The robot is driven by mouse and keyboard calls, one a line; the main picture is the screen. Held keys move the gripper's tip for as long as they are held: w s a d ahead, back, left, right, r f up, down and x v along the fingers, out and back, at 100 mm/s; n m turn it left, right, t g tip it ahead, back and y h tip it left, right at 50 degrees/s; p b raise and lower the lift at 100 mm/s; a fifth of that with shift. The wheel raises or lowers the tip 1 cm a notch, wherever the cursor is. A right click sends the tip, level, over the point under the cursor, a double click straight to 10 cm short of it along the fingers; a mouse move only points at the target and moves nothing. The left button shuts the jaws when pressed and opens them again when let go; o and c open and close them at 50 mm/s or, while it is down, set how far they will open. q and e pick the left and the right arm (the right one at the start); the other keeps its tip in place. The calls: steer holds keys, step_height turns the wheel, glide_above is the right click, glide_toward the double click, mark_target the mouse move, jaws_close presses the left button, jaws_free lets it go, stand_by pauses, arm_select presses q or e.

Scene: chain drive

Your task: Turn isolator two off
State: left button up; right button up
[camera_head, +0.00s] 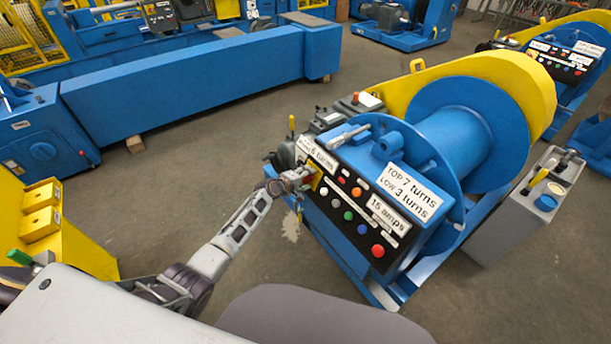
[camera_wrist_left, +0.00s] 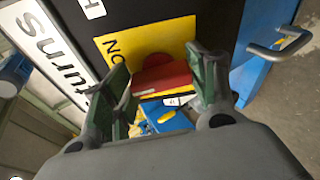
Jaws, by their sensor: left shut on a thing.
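A red isolator handle (camera_wrist_left: 160,76) sits on a yellow plate (camera_wrist_left: 122,44) lettered "ON" in the left wrist view. In the head view the yellow plate (camera_head: 317,175) is at the upper left end of a black control panel. My left gripper (camera_head: 304,181) reaches that plate. In the wrist view its two green-lined fingers (camera_wrist_left: 163,78) stand either side of the red handle, shut on it. In the head view my gripper hides the handle. I cannot read an isolator number. My right gripper is not in view.
The panel (camera_head: 363,230) has several coloured buttons and white labels, "6 turns" and "15 amps". Behind it stands a blue drum (camera_head: 455,140) with a yellow guard (camera_head: 500,75). A grey pedestal (camera_head: 515,215) with levers stands to the right. Open floor (camera_head: 225,135) lies left of the machine.

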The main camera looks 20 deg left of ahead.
arm_select(q)
steer(key=n+p, duration=0.3)
steer(key=n+g+p, duration=0.1)
steer(key=p, duration=0.1)
steer(key=shift+w+a+r, duration=0.1)
steer(key=shift+a+r, duration=0.05)
steer(key=shift+r, duration=0.15)
steer(key=shift+n+p, duration=0.55)
steer(key=shift+n, duration=0.15)
steer(key=shift+n+g+p, duration=0.3)
steer(key=shift+n+p, duration=0.15)
steer(key=shift+n, duration=0.05)
steer(key=shift+f+n+p, duration=0.1)
steer(key=shift+n+p, duration=0.3)
steer(key=shift+n, duration=0.2)
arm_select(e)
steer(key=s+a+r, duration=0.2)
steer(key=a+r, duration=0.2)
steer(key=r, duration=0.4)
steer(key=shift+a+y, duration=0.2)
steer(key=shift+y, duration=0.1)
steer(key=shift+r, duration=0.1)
